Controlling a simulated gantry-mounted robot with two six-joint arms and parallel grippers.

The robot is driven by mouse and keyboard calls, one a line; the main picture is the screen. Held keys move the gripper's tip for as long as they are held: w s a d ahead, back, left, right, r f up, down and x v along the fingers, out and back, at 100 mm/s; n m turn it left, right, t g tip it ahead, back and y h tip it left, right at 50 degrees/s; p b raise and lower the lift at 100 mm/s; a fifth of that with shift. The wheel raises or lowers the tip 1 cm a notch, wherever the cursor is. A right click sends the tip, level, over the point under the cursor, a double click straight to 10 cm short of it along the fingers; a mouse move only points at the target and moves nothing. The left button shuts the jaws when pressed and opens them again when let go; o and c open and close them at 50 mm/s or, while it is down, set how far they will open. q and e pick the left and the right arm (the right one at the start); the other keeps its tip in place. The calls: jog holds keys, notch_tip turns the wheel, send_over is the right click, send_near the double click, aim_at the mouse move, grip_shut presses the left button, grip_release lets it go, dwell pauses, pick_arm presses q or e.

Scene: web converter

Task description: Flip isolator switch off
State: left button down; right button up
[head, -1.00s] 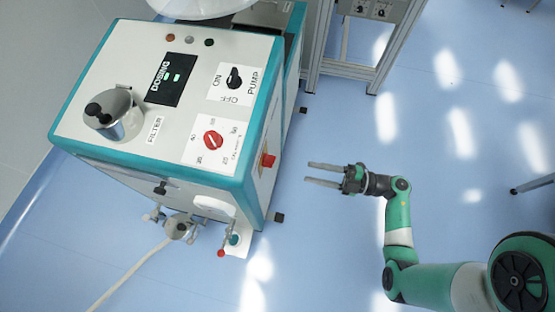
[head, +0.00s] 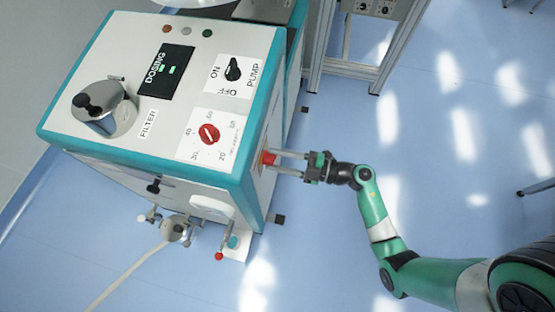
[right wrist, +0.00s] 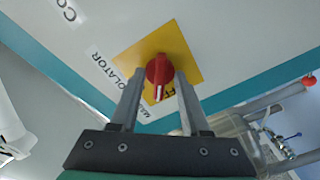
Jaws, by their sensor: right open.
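The isolator switch is a red knob on a yellow plate on the side of the white and teal machine. In the head view the red knob (head: 268,159) shows at the machine's right side face. In the right wrist view the red knob (right wrist: 159,70) sits on its yellow plate (right wrist: 185,50), beside partly hidden lettering. My right gripper (head: 278,163) is open, with its two fingers pointing at the switch. In the right wrist view the fingertips (right wrist: 157,78) lie on either side of the knob; contact cannot be told. My left gripper is not in view.
The machine's top panel (head: 185,75) carries a pump switch (head: 233,70), a red dial (head: 209,134) and a filter cap (head: 100,105). A valve with a hose (head: 176,229) is at its lower front. A metal frame (head: 365,75) stands behind.

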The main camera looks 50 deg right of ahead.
grip_shut()
dwell(0.5)
jog(key=shift+n+p, duration=1.2)
jog(key=shift+n, duration=2.3)
grip_release()
